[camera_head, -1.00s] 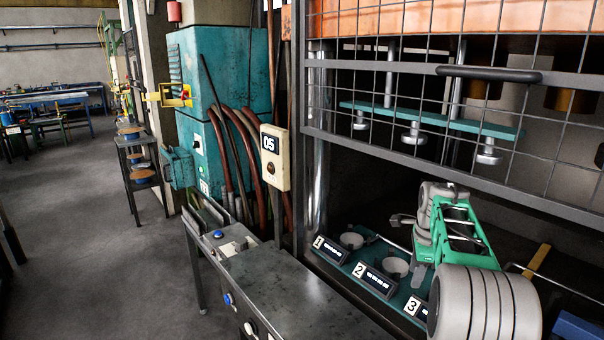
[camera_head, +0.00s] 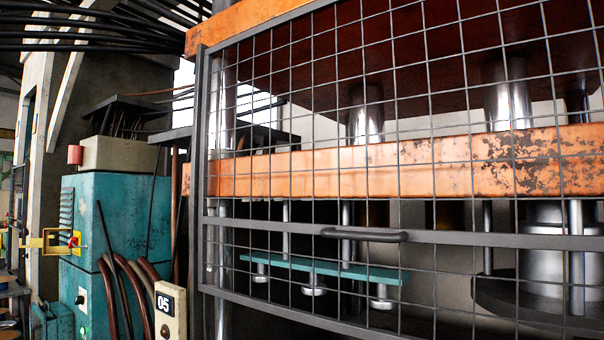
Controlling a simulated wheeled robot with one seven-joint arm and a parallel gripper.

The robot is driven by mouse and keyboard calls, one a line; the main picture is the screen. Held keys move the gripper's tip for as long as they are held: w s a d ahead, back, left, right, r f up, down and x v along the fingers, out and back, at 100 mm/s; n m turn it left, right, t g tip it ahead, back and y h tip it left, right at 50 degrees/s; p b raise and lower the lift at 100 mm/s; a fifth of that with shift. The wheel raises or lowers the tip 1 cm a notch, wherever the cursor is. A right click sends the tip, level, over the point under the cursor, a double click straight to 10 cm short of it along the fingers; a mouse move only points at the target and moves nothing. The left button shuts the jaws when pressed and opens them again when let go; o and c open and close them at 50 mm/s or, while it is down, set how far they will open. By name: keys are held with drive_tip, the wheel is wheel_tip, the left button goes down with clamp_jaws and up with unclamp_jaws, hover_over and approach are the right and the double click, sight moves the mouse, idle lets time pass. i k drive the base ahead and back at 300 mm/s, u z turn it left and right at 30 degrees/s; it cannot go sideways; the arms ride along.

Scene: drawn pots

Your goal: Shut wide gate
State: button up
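The wide gate (camera_head: 460,240) is a dark grey frame with wire mesh across the front of a large press. Behind the mesh are an orange beam (camera_head: 340,172) and a teal bar (camera_head: 325,267) with round metal feet. My gripper is not in view. The space below the gate is mostly cut off.
A teal cabinet (camera_head: 128,222) with brown hoses (camera_head: 122,285) stands left of the press. A pale box marked 05 (camera_head: 171,310) is beside the gate's left post. A yellow bracket (camera_head: 45,241) sticks out at the far left. The floor is out of view.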

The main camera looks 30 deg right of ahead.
sight(564, 243)
drive_tip(key=z, duration=1.9)
drive_tip(key=k, duration=1.05)
drive_tip(key=u, duration=1.55)
drive_tip(key=i, duration=0.5)
